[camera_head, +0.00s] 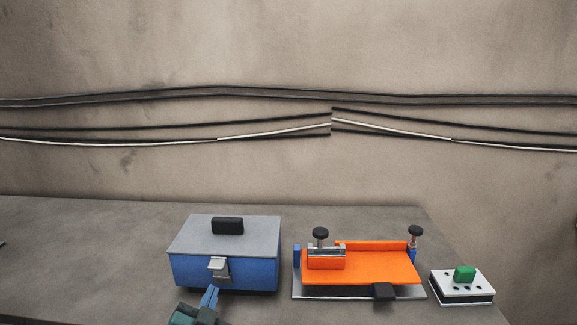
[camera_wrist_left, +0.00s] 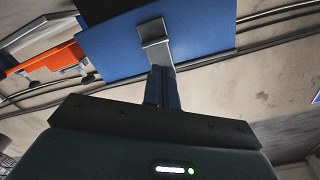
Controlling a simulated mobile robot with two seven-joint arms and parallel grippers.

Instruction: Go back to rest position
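My left gripper (camera_head: 211,291) comes in at the bottom of the head view, just in front of a blue box. Its blue fingers (camera_wrist_left: 163,88) are close together in the left wrist view, with nothing seen between them. The blue box (camera_head: 225,273) has a grey lid (camera_head: 205,238), lying closed, with a black handle (camera_head: 228,226). A metal latch (camera_head: 218,266) is on its front. The latch also shows in the left wrist view (camera_wrist_left: 154,34), just beyond the fingertips; whether they touch it is hard to tell. My right gripper is not in view.
An orange tube expander (camera_head: 375,267) with black knobs stands right of the box on a grey plate. A white block (camera_head: 462,287) with a green piece (camera_head: 465,273) is at the far right. Cables run along the wall behind.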

